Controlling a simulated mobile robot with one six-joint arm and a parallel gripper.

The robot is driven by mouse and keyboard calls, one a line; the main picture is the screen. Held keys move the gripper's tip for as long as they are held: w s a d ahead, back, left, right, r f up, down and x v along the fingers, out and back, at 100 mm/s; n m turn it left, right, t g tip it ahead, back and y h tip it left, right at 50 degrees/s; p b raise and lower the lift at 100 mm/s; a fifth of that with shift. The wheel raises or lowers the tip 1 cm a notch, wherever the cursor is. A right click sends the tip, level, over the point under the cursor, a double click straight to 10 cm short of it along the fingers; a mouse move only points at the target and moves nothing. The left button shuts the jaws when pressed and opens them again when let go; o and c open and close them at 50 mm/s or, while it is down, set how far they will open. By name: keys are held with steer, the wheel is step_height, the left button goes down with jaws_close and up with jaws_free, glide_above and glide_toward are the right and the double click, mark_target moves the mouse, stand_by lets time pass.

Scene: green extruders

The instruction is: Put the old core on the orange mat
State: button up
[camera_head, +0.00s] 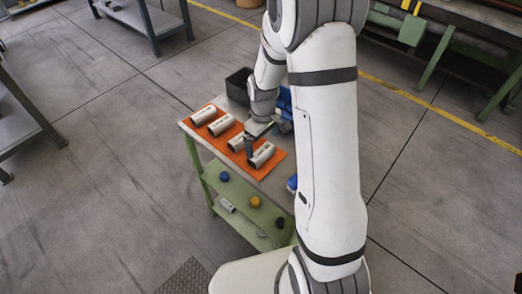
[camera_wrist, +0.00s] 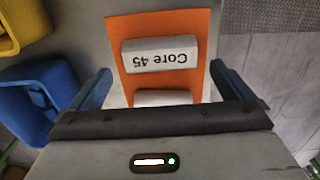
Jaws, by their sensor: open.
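The orange mat (camera_head: 278,155) lies on top of a green-framed cart, with several white cores on it in a row. The nearest white core (camera_head: 262,155) is at the mat's right end, by my gripper (camera_head: 254,140). In the wrist view, a core labelled "Core 45" (camera_wrist: 160,55) lies across the orange mat (camera_wrist: 160,24), its text upside down. A second white core (camera_wrist: 162,97) lies between my open blue fingers, partly hidden by the gripper body. I see no finger touching it. I cannot tell which core is the old one.
A black bin (camera_head: 238,86) and blue bins (camera_head: 285,103) stand at the cart top's back. The wrist view shows a yellow bin (camera_wrist: 20,25) and a blue bin (camera_wrist: 40,100). A lower shelf holds a blue piece (camera_head: 224,176), a yellow piece (camera_head: 255,201) and a white cylinder (camera_head: 227,205).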

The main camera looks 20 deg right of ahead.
mark_target(263, 152)
steer(key=s+r+m+t, duration=0.15)
steer(key=s+r, duration=0.25)
steer(key=r, duration=0.4)
steer(key=s+r+m, duration=0.2)
steer(key=s+r, duration=0.3)
steer(key=r, duration=0.4)
steer(key=s+r+m+t, duration=0.2)
steer(key=s+r+m, duration=0.1)
steer(key=s, duration=0.8)
steer(key=shift+s+a+r, duration=0.2)
steer(key=shift+a+r, duration=0.1)
steer(key=shift+r, duration=0.45)
steer(key=shift+w+f+b, duration=0.1)
steer(key=shift+f+b, duration=0.2)
steer(key=shift+b, duration=0.2)
